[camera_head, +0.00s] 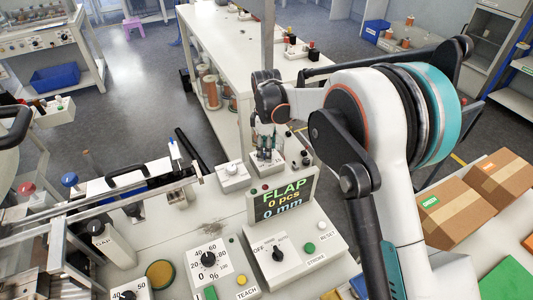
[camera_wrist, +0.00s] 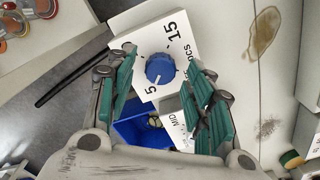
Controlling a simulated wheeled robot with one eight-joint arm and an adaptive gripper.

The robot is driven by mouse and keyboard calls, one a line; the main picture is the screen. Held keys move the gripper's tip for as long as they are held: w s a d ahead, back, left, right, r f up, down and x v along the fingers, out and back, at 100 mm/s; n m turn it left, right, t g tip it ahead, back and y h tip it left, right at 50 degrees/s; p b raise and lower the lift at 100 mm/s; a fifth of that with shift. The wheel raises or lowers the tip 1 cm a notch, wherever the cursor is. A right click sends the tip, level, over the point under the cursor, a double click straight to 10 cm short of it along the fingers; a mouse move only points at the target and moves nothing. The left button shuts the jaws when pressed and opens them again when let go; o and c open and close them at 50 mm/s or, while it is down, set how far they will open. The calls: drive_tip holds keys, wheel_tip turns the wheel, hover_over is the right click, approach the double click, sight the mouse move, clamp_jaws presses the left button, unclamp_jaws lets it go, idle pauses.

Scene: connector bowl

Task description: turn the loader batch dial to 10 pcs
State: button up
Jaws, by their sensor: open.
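The batch dial is a blue round knob (camera_wrist: 160,68) on a white box face (camera_wrist: 138,28) marked 5, 15 and pcs in the wrist view. Its pale pointer mark appears to face down-left, towards the 5. My gripper (camera_wrist: 162,60) is open, with its green-padded fingers on either side of the knob in that view; contact cannot be told. In the head view my gripper (camera_head: 266,154) points down behind the display, and the blue knob cannot be made out there. The display (camera_head: 284,195) reads FLAP, 0 pcs, 0 mm.
A white box with a small knob (camera_head: 233,177) stands left of my gripper. A control box with a black OFF dial (camera_head: 279,253) and a percent dial box (camera_head: 209,262) are in front. A blue bin (camera_wrist: 142,132) lies below the dial box in the wrist view.

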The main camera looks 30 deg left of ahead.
drive_tip(key=shift+f, duration=0.55)
drive_tip(key=c, duration=1.1)
